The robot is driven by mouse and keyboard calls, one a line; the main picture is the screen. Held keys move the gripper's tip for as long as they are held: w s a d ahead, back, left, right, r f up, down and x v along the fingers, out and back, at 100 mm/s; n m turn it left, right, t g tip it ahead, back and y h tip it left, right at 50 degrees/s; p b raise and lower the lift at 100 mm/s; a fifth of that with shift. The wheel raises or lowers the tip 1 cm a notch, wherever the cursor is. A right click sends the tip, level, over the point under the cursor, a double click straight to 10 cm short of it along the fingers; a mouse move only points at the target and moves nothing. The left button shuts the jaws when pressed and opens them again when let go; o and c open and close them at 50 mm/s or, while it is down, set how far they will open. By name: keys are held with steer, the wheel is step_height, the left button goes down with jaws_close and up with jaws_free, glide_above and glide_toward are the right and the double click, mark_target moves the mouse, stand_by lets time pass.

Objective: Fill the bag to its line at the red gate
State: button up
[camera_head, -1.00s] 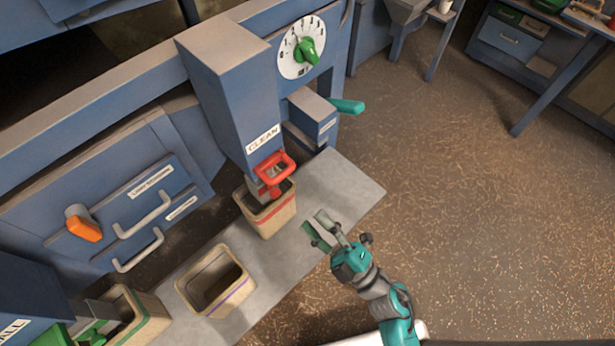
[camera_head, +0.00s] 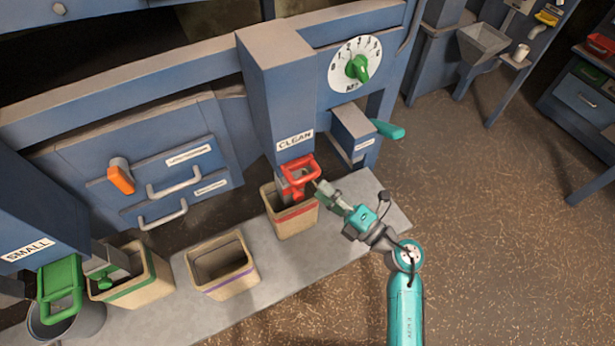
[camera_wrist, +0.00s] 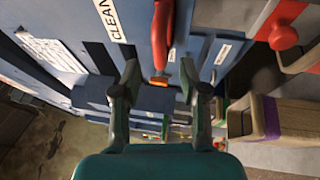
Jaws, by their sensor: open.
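The red gate (camera_head: 299,172) sits at the foot of the blue chute marked CLEAN. A tan bag with a red line (camera_head: 291,217) stands upright under it on the grey shelf; how full it is cannot be seen. My gripper (camera_head: 322,190) is open and empty, just right of the red gate and by the bag's upper right edge. In the wrist view my open fingers (camera_wrist: 158,90) point toward the red handle (camera_wrist: 163,40), which shows upright between and beyond them. Contact with the handle is not visible.
A bag with a purple line (camera_head: 222,266) and one with a green line (camera_head: 137,281) stand to the left. A green gate (camera_head: 61,290) is under the SMALL chute. A dial (camera_head: 355,65) and teal lever (camera_head: 388,130) are at upper right. The floor at right is clear.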

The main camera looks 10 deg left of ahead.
mark_target(306, 176)
steer(key=shift+x, duration=3.1)
jaws_close()
